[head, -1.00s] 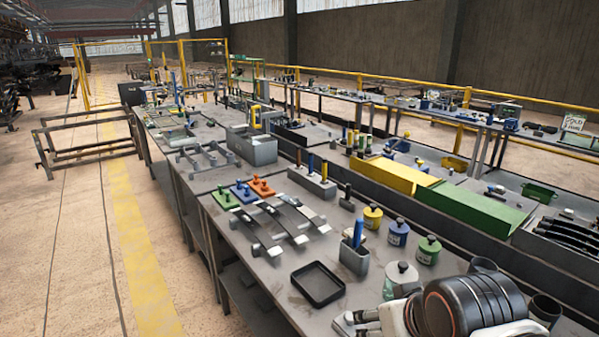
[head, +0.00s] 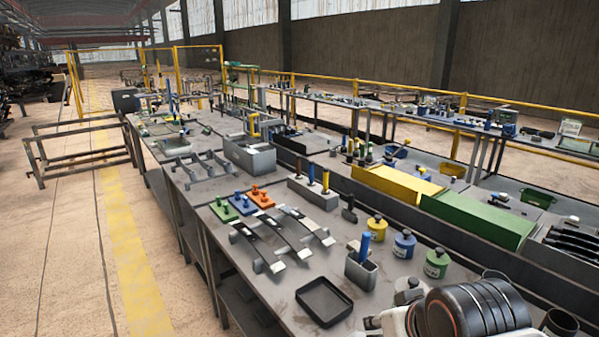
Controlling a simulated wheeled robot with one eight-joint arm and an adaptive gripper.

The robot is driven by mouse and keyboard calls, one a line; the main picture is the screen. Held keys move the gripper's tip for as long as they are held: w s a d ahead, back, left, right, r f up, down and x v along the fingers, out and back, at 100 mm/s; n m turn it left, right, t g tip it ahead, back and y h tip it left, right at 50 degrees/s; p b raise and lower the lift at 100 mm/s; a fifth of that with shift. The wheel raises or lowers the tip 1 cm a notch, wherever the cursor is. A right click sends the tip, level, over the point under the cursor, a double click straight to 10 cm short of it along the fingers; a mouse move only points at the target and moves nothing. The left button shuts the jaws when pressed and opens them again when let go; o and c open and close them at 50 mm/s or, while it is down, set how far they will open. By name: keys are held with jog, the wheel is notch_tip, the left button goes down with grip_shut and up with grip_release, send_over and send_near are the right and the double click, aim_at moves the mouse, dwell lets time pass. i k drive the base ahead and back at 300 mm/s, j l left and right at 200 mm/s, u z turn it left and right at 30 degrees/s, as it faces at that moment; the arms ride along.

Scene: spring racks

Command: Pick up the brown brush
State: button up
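I cannot make out a brown brush for certain. A grey holder (head: 313,194) on the bench carries upright handles, one of them dark brownish (head: 298,166), one blue and one yellow; what the handles belong to is hidden inside. A small dark upright tool (head: 349,209) stands just right of this holder; it is too small to name. Part of my gripper (head: 373,322) shows at the bottom edge, low beside my arm and right of the black tray. Its fingers are mostly cut off or hidden, and I see nothing held in it.
A black tray (head: 324,302) and a grey cup with a blue-handled tool (head: 361,268) stand near my arm. Yellow (head: 376,228), blue (head: 404,245) and green (head: 436,263) canisters stand to the right. Curved leaf springs (head: 290,236) lie left. The floor aisle at left is clear.

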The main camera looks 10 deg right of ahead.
aim_at(298, 177)
jog(key=i+j+z, duration=0.15)
jog(key=i+j, duration=0.35)
jog(key=i+j+z, duration=0.2)
jog(key=i+j, duration=0.3)
jog(key=i+j+z, duration=0.15)
jog(key=i+j, duration=0.3)
jog(key=j, duration=0.3)
